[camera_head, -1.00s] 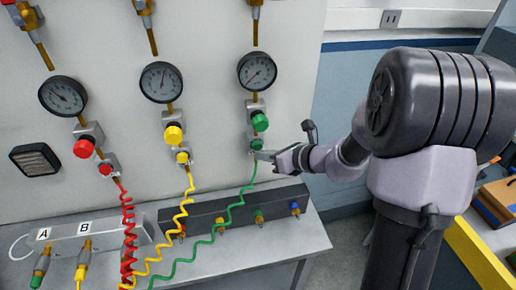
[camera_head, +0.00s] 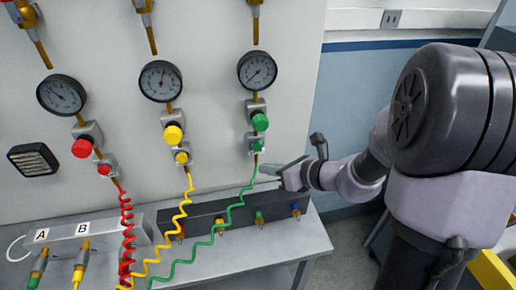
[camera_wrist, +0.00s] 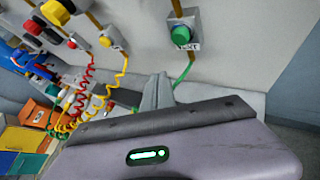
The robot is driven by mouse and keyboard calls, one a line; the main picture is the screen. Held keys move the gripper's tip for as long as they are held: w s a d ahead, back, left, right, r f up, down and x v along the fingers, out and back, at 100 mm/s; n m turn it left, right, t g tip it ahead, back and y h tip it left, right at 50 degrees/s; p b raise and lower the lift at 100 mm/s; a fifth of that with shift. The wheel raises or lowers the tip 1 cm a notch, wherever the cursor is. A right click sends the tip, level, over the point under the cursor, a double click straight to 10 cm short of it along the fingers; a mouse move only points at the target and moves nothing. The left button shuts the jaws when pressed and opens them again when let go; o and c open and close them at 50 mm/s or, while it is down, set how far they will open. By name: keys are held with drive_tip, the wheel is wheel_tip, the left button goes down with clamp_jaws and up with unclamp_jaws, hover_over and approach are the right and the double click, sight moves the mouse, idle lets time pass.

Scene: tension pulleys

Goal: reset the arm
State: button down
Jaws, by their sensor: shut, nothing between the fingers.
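My gripper (camera_head: 270,170) is shut and empty in the head view. Its tip is just below and right of the lower green knob (camera_head: 257,146), close to the top of the green coiled hose (camera_head: 238,203), apart from the knob as far as I can tell. In the wrist view my gripper's fingers (camera_wrist: 158,92) are together, with a green knob (camera_wrist: 181,36) beyond them on the panel. My arm reaches in from the right side of the head view.
The panel has gauges, a red knob (camera_head: 82,148), a yellow knob (camera_head: 173,134) and red and yellow coiled hoses. A dark manifold bar (camera_head: 200,213) lies on the grey bench (camera_head: 255,255) below. Open space lies right of the panel, before the blue-grey wall.

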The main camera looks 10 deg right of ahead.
drive_tip(key=s+a+r+n+g, duration=0.6)
drive_tip(key=s+a+n, duration=0.4)
drive_tip(key=s+n, duration=0.45)
drive_tip(key=s+d+r+n+t+h, duration=0.2)
drive_tip(key=s+d+n+h, duration=0.3)
drive_tip(key=s+n, duration=0.3)
drive_tip(key=r+n, duration=0.1)
drive_tip(key=n, duration=0.3)
drive_tip(key=shift+s+d+r+h, duration=0.15)
drive_tip(key=shift+s+r+h, duration=0.05)
drive_tip(key=shift+s+h, duration=0.1)
idle(1.4)
